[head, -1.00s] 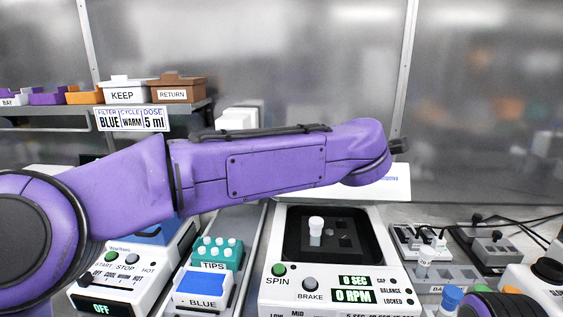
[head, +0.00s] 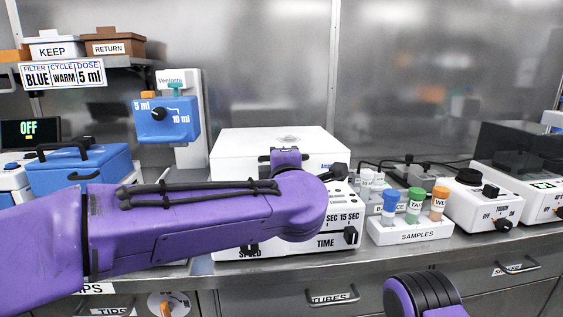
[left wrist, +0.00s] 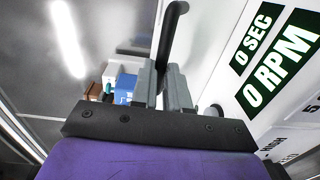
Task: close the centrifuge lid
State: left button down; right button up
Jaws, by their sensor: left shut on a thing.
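The white centrifuge (head: 328,205) stands on the bench in the middle of the head view. Its white lid (head: 250,141) lies down over the top; I cannot tell whether it is fully seated. My left arm crosses in front of the machine and hides much of its front. In the left wrist view my left gripper (left wrist: 160,85) is shut on a black bar-like handle (left wrist: 171,38), which appears to be the lid's. The display there (left wrist: 265,55) reads 0 SEC and 0 RPM. My right gripper is out of view; only part of that arm shows low down.
Right of the centrifuge is a sample rack (head: 410,232) with blue, green and orange-capped tubes. A white device (head: 483,202) stands farther right. A blue dispenser (head: 165,121) and a blue-lidded box (head: 85,170) stand to the left. Drawers run below the bench edge.

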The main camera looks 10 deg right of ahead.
pick_arm(q)
jog(key=shift+f, duration=0.95)
jog(key=c, duration=1.2)
grip_release()
jog(key=shift+o, duration=0.4)
jog(key=shift+a, duration=0.15)
jog(key=shift+s+r, duration=0.15)
jog(key=shift+r, duration=0.1)
jog(key=s, duration=1)
jog(key=shift+s+a+r, duration=0.15)
jog(key=shift+r, duration=0.2)
